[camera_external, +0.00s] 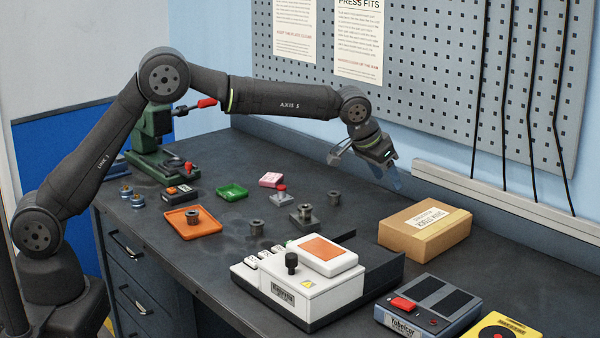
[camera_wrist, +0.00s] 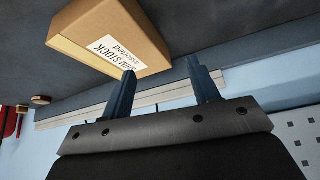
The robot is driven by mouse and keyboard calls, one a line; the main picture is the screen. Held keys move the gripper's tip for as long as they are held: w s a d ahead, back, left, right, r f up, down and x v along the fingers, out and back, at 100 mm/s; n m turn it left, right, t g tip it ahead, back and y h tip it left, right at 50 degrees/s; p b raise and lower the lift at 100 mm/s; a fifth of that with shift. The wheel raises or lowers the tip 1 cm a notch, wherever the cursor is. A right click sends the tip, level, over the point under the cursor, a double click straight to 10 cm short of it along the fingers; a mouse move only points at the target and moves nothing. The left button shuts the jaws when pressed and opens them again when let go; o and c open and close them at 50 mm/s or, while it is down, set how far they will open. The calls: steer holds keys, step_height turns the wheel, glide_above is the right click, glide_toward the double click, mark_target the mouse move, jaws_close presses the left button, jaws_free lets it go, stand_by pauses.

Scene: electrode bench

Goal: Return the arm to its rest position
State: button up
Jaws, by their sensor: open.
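My gripper (camera_external: 392,182) hangs above the bench at the end of my raised, outstretched arm, left of and above the cardboard box (camera_external: 425,228). In the wrist view its two dark blue fingers (camera_wrist: 160,67) stand apart with nothing held between them. The cardboard box (camera_wrist: 88,36) with a white label lies past the fingertips in that view. The gripper looks clear of the bench (camera_external: 215,245) and of everything on it.
A white press-like device (camera_external: 318,290), a grey-blue device (camera_external: 440,288) and a yellow one (camera_external: 500,325) stand at the front right. An orange tray (camera_external: 180,226), a green tray (camera_external: 232,189) and small metal parts lie mid-bench. A pegboard (camera_external: 440,80) rises behind; a green press (camera_external: 150,168) stands under my arm.

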steer(key=shift+w+d+f, duration=0.25)
steer(key=shift+w+d, duration=0.05)
steer(key=shift+d, duration=0.4)
steer(key=shift+w+d+f, duration=0.25)
steer(key=shift+d, duration=0.4)
